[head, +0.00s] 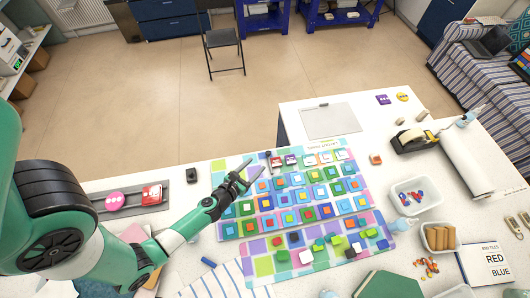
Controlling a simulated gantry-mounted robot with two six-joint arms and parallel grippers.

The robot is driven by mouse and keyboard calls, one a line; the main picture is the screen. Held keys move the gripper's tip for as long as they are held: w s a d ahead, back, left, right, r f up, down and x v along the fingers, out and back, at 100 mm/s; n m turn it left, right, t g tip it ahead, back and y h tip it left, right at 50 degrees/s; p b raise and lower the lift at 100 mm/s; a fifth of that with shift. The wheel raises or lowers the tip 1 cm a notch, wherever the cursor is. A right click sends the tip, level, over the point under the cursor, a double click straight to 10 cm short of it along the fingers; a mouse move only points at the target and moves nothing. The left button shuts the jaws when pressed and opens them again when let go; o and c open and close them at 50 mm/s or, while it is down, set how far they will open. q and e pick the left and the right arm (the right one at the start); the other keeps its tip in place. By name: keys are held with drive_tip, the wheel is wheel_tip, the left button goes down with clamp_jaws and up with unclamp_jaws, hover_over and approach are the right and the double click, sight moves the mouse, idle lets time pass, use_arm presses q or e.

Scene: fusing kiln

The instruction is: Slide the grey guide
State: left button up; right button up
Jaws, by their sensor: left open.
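My left gripper (241,176) reaches in from the left and hangs over the upper left part of the patterned tile mat (262,244). It is open, with no object seen between its fingers. Its fingers hide a little of the mat's upper left corner. A long dark grey strip (131,202), possibly the grey guide, lies at the left of the table, behind my left arm. A pink round piece (115,201) and a red and white piece (152,194) rest on it. The gripper is apart from this strip. My right gripper is not in view.
A light grey plate (330,121) lies at the back. White bins (418,193), a tape dispenser (412,139), a paper roll (465,160) and a card (486,265) crowd the right. A small black block (191,175) stands left of the mat. Loose coloured blocks (320,246) lie in front.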

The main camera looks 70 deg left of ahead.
sight(268, 153)
use_arm(q)
drive_tip(key=shift+s+d+f+n+g, duration=0.1)
drive_tip(key=shift+s+f+n+g, duration=0.3)
drive_tip(key=shift+s+f, duration=0.6)
drive_tip(key=b+x, duration=0.1)
drive_tip(key=x, duration=0.4)
drive_tip(key=b+x, duration=0.2)
drive_tip(key=x, duration=0.4)
drive_tip(key=shift+w+r, duration=0.1)
drive_tip(key=shift+w, duration=0.25)
clamp_jaws()
